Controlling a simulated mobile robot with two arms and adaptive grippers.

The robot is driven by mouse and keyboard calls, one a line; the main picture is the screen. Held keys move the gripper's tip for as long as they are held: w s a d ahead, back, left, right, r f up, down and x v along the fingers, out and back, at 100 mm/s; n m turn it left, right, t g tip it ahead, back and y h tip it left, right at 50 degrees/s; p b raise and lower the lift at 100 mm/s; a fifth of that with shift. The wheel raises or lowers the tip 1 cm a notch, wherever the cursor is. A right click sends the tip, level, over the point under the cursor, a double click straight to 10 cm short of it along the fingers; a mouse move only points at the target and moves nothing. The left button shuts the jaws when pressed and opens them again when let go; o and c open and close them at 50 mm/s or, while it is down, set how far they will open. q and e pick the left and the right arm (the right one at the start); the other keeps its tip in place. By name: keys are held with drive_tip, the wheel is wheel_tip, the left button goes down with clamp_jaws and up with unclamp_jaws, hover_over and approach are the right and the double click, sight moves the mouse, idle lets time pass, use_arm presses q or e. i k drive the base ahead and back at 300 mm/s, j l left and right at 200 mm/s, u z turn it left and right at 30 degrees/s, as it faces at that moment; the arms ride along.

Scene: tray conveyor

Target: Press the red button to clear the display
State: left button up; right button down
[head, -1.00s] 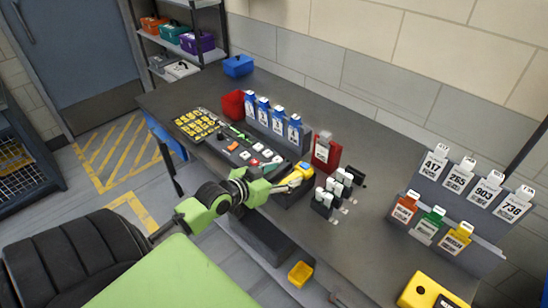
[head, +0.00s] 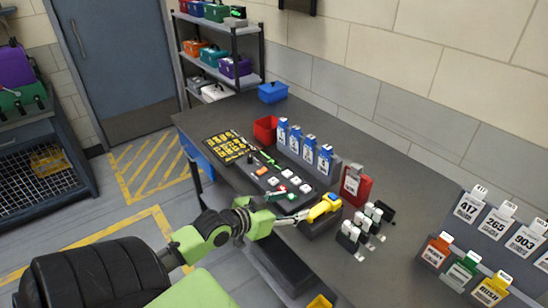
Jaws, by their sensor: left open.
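A dark control panel (head: 268,172) lies on the bench, with small white, orange, green and red parts on it. A small red spot (head: 283,188) shows near its front edge; I cannot tell for sure that it is the red button. A dark plate with rows of yellow marks (head: 225,147) lies at the panel's far left end. No display can be made out for certain. My left gripper (head: 299,217) is open, at the panel's near right end, close beside a yellow device (head: 325,207) on a dark base. Contact between them cannot be told. My right gripper is out of view.
A red bin (head: 265,130), several blue-topped tagged holders (head: 309,148), a red box (head: 355,185) and small white-topped blocks (head: 365,228) stand around the panel. Numbered tags (head: 485,220) stand at the right. The bench (head: 400,170) is bare behind the red box.

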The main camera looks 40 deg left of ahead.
sight(282, 187)
drive_tip(key=u, duration=1.4)
